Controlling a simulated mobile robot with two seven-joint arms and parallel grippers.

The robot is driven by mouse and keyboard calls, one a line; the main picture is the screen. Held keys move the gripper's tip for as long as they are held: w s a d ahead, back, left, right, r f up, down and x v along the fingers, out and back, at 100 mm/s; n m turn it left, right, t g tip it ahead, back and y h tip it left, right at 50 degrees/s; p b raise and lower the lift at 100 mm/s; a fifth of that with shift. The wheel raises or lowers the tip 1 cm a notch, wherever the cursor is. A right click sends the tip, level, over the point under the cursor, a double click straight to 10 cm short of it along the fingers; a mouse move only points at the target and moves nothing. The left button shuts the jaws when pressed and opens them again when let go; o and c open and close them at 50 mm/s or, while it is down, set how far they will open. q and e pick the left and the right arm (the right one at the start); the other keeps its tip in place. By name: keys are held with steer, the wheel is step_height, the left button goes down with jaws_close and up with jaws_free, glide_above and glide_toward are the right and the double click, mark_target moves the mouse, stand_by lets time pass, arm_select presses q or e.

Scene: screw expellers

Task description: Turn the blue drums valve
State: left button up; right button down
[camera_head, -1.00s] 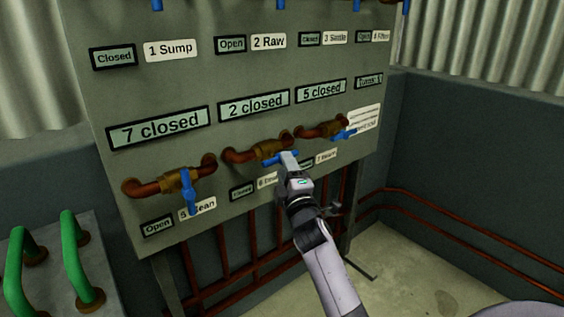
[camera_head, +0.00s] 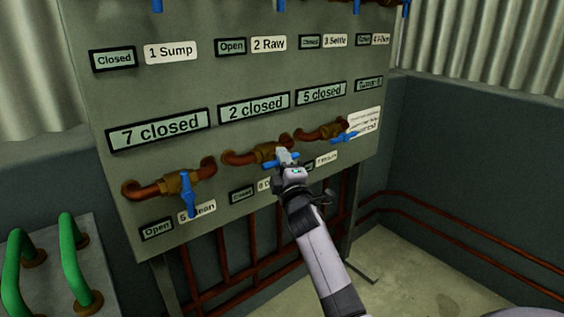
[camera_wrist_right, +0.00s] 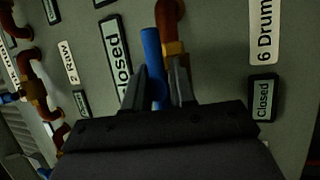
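The blue handle (camera_head: 270,163) of the middle lower valve sits on a brown pipe (camera_head: 236,157) with a brass body, and lies about level. My right gripper (camera_head: 285,156) is at this handle, in front of the panel, and covers part of it. In the right wrist view the handle (camera_wrist_right: 152,58) runs between the two close-set fingers of my right gripper (camera_wrist_right: 158,88), which appear shut on it. The label "6 Drum" (camera_wrist_right: 264,30) is partly cut off, with a "Closed" display (camera_wrist_right: 263,99) beside it. My left gripper is not in view.
A similar valve with its blue handle (camera_head: 187,192) hanging down is to the left. Another blue handle (camera_head: 345,137) is close on the right. The grey panel (camera_head: 75,20) carries several displays. Green pipes (camera_head: 72,258) stand at lower left.

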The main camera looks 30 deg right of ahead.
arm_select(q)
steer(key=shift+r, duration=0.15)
arm_select(e)
steer(key=shift+a+m+g+p, duration=0.1)
steer(key=shift+m+g+p, duration=0.2)
steer(key=shift+m+p, duration=0.6)
steer(key=m+g+p, duration=0.2)
steer(key=m+p, duration=0.2)
steer(key=p, duration=0.1)
steer(key=shift+r+p, duration=0.15)
steer(key=shift+p, duration=0.2)
steer(key=m+g+y+p, duration=0.1)
steer(key=m+p, duration=0.2)
steer(key=p, duration=0.2)
steer(key=shift+a+m+g+p, duration=0.1)
steer(key=shift+m+g+p, duration=0.2)
arm_select(q)
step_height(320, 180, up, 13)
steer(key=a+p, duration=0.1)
steer(key=p, duration=0.1)
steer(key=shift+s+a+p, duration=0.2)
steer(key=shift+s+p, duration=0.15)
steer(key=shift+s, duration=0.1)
arm_select(e)
steer(key=shift+a+f+m+g+y, duration=0.1)
steer(key=shift+f+m+g+y, duration=0.3)
steer(key=shift+m, duration=0.5)
steer(key=c, duration=1)
jaws_free()
